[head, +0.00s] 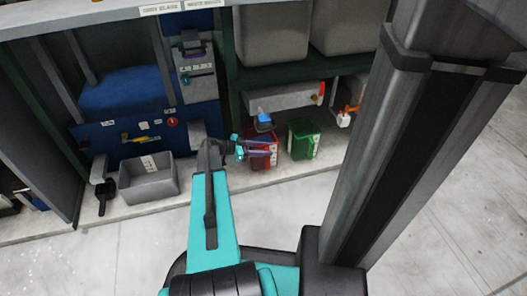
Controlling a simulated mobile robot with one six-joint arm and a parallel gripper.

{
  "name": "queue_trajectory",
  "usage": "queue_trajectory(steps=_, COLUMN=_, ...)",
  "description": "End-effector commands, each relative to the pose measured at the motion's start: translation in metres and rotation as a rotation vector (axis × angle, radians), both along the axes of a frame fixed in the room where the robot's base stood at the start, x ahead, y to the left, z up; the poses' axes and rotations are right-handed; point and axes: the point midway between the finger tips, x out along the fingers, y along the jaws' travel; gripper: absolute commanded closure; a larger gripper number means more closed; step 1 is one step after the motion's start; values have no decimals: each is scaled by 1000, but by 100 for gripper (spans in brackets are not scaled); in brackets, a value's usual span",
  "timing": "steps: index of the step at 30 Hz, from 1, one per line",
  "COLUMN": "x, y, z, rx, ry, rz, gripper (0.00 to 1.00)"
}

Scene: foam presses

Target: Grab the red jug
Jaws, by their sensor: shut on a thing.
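The red jug (264,157) stands upright on the low ledge at the foot of the shelving, beside a green jug (303,141). My gripper (262,149) is at the red jug, reaching it from the left. It is shut on the red jug, though the fingertips are small and the exact place of the grip is hard to tell. My arm and wrist cover part of the jug's left side.
A grey open bin (149,182) sits left of my arm on the ledge. A blue press (143,131) stands behind it. A grey dispenser (284,96) with a blue spout hangs above the jugs. Large grey containers (270,35) are higher up. The floor (95,260) in front is clear.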

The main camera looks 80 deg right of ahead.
Motion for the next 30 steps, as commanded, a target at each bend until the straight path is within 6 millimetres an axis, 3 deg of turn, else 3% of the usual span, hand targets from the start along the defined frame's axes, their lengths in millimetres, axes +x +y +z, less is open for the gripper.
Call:
queue_trajectory(steps=8, x=0, y=0, z=13, rx=-2, ry=0, rz=1, gripper=100)
queue_trajectory(steps=15, x=0, y=0, z=42, rx=-1, ry=1, rz=0, gripper=100)
queue_trajectory(steps=30, x=-31, y=74, z=46, rx=0, ry=1, rz=0, gripper=100)
